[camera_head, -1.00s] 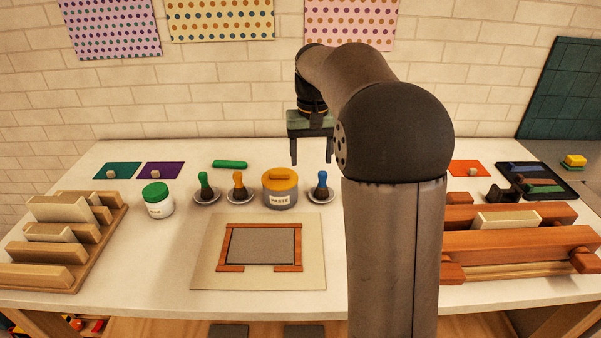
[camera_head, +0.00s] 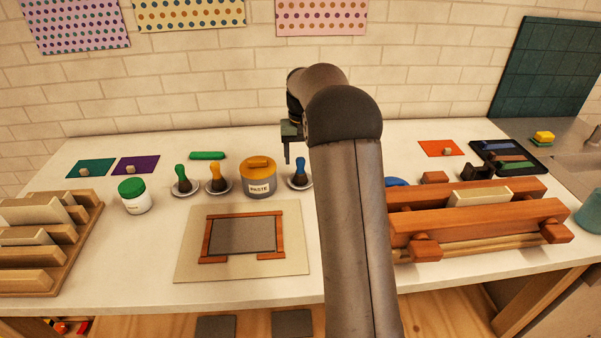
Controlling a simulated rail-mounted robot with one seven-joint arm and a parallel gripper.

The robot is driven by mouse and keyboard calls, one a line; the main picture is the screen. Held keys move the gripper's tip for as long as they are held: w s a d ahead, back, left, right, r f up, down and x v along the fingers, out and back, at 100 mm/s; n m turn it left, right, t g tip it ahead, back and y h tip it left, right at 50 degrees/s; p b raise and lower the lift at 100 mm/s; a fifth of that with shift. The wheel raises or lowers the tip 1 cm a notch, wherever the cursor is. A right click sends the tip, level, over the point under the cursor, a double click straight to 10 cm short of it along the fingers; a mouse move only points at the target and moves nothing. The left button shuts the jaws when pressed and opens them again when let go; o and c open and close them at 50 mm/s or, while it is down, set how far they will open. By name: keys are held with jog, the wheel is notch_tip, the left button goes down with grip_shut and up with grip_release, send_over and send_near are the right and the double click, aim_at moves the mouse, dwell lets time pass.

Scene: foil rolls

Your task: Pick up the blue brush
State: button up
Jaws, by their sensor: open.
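The blue brush (camera_head: 300,174) stands upright with its dark bristles down on a small round dish (camera_head: 290,186), just right of the paste pot. My gripper (camera_head: 287,154) is above and slightly left of the brush, pointing down. One finger shows clearly; the other is mostly hidden behind my arm. The gripper is open, with nothing seen in it. The brush's right side is close to my arm, and the exact gap between finger and handle cannot be told.
The paste pot (camera_head: 259,178) stands close left of the blue brush. An orange brush (camera_head: 216,178) and a green brush (camera_head: 181,180) stand on dishes farther left. A wooden frame on a mat (camera_head: 190,270) lies in front. A wooden press (camera_head: 480,222) is at right.

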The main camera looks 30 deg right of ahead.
aim_at(300, 171)
jog(key=shift+w+a+f+p, duration=0.1)
jog(key=shift+f+p, duration=0.15)
jog(key=shift+f, duration=1.25)
jog(key=shift+a+f+p, duration=0.1)
jog(key=shift+f+p, duration=0.15)
jog(key=shift+f, duration=1.2)
jog(key=c, duration=1.1)
